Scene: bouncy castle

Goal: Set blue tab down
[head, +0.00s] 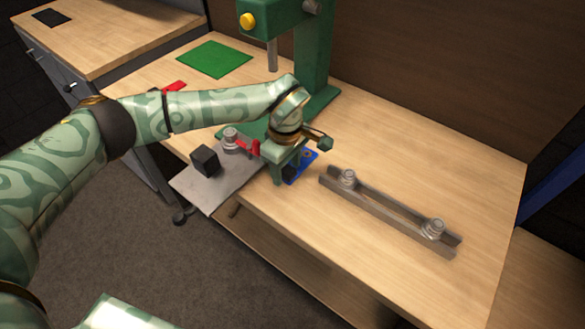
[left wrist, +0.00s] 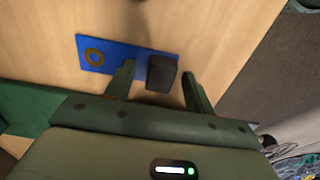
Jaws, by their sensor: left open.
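The blue tab (head: 304,162) is a flat plate on the wooden tabletop, partly hidden by my left gripper in the head view. In the left wrist view the blue tab (left wrist: 113,57) shows a brass-coloured ring at one end and a dark block (left wrist: 161,73) at the other. My left gripper (head: 299,160) is open above the tab's block end. In the left wrist view its fingers (left wrist: 157,74) stand on either side of the dark block, with a visible gap on the right side. Contact on the left side is hard to tell. My right gripper is not in view.
A green press (head: 316,60) stands behind my left gripper. A grey plate (head: 210,188) with a black block (head: 206,161) and a red-handled clamp (head: 247,149) lies to the left. A metal rail (head: 385,208) with two round fittings lies to the right. Bare tabletop surrounds the rail.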

